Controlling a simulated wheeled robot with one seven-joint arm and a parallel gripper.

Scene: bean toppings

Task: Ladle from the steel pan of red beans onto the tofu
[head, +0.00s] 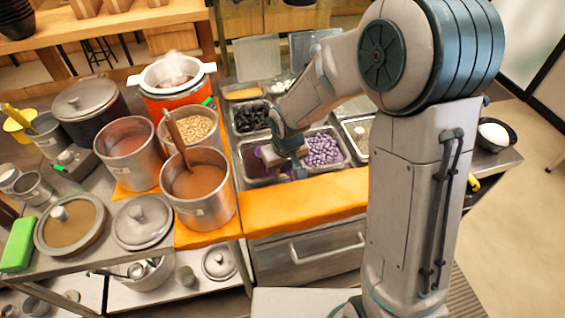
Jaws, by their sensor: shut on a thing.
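The steel pan of red beans (244,172) is set in the counter, left of a pan of purple cubes. Its dark red contents are mostly covered by my wrist and gripper. My gripper (268,157) is over this pan, pointing down, and is shut on what seems to be the ladle. The ladle's bowl and most of its handle are hidden, so I cannot tell whether it carries beans. A dark bowl (497,146) with a smooth white mound, which looks like the tofu (495,133), stands on the right, beyond my arm.
Tall pots of brown (198,205) and reddish (127,150) liquid and a pot of pale beans (193,127) stand left of the pans. The purple cube pan (323,150) is right of my gripper. An orange board (305,203) lines the front edge.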

